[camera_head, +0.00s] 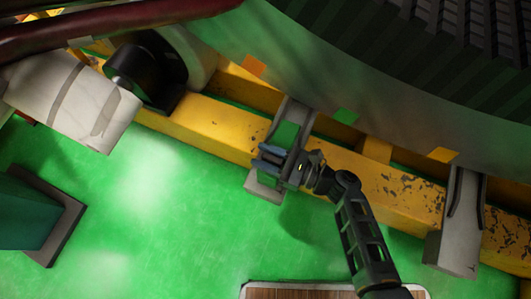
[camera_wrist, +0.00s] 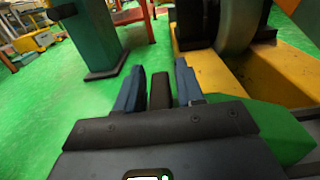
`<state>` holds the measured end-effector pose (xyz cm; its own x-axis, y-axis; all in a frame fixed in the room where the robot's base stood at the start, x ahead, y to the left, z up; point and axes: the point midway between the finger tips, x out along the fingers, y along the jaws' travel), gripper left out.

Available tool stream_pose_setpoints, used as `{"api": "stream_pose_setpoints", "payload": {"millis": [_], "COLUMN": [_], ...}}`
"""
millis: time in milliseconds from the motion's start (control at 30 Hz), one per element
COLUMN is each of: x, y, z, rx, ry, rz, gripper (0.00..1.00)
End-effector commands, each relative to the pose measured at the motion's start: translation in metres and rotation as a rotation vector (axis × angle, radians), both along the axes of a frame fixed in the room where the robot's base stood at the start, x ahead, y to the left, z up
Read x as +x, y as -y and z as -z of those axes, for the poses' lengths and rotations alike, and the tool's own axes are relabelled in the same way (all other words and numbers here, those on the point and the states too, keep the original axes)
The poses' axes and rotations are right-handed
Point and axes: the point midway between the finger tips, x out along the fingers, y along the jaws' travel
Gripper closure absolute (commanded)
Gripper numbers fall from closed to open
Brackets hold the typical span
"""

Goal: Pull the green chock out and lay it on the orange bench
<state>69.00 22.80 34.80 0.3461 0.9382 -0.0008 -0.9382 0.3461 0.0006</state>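The green chock (camera_head: 288,135) sits on the grey bracket (camera_head: 296,112) between the yellow beam and the big round stator. A rounded green surface beside my gripper in the wrist view (camera_wrist: 285,128) appears to be the same chock, partly hidden by my gripper. My gripper (camera_head: 268,158) is beside the chock's outer end, its blue fingers pointing left. In the wrist view my fingers (camera_wrist: 160,88) stand either side of a dark block (camera_wrist: 161,90), perhaps the chock's handle; firm contact is unclear. An orange-framed bench (camera_wrist: 128,14) shows in the far background, and may be the orange bench.
The yellow beam (camera_head: 395,186) runs beneath the stator (camera_head: 300,62). A second grey bracket (camera_head: 455,235) is at the right, and a black roller (camera_head: 145,68) at the upper left. A teal pillar (camera_wrist: 95,35) stands ahead. Open green floor lies between.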

Motion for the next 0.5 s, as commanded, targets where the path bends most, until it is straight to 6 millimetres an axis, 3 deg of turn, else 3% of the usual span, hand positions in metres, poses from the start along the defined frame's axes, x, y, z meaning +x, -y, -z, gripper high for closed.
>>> {"api": "stream_pose_setpoints", "payload": {"millis": [167, 500], "x": [0.0004, -0.0017], "y": [0.0001, 0.0082], "z": [-0.0003, -0.0016], "rx": [0.0, 0.0], "ry": [0.0, 0.0], "rz": [0.001, 0.003], "gripper": [0.47, 0.47]}}
